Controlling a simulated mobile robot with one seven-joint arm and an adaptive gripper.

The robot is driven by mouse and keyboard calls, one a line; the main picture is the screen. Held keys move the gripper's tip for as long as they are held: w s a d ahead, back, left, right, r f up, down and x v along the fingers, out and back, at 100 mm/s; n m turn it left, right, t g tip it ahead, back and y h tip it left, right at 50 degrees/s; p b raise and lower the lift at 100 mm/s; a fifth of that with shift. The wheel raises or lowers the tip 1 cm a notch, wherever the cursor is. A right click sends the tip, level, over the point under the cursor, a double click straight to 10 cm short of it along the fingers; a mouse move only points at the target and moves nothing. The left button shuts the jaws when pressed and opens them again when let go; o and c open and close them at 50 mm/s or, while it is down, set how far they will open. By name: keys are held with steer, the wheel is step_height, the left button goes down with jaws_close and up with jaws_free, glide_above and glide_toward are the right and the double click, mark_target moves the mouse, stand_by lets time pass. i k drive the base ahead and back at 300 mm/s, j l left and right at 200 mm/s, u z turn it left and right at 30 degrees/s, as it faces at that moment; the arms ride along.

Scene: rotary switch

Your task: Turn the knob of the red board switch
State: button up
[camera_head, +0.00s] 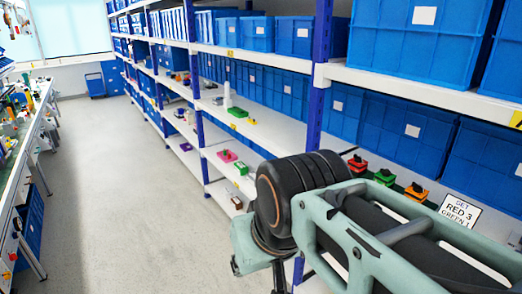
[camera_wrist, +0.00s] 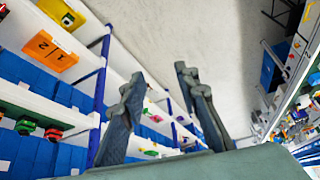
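The red board switch (camera_head: 357,163) has a red base and a black knob. It stands on a shelf at the right in the head view, left of a green switch (camera_head: 384,177) and an orange switch (camera_head: 416,192). In the wrist view a small red block (camera_wrist: 54,132), likely the same switch, shows at the far left beside green ones. My gripper (camera_wrist: 158,75) is open and empty in the wrist view, its two dark fingers apart and away from the switches. The knob's setting is too small to read.
A white sign (camera_head: 460,212) reading "RED 3, GREEN 1" stands right of the switches. Blue bins (camera_head: 408,133) fill the shelves behind them. Blue posts (camera_head: 318,88) and shelf edges are close to my arm. The grey floor aisle (camera_head: 130,190) is clear at the left.

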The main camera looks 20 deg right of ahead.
mark_target(358, 159)
steer(key=z, duration=1.35)
steer(key=i+j+z, duration=0.2)
steer(key=z, duration=0.5)
steer(key=i+j+z, duration=0.2)
steer(key=j, duration=0.15)
steer(key=i+j+z, duration=0.15)
steer(key=j, duration=0.2)
steer(key=i+j, duration=0.1)
steer(key=j, duration=0.25)
steer(key=i+j+z, duration=0.1)
steer(key=j, duration=0.3)
steer(key=i+j, duration=0.1)
steer(key=j, duration=0.25)
steer(key=i+j, duration=0.1)
steer(key=j, duration=0.3)
steer(key=i+l+z, duration=0.5)
steer(key=k+l, duration=0.05)
steer(key=l, duration=0.05)
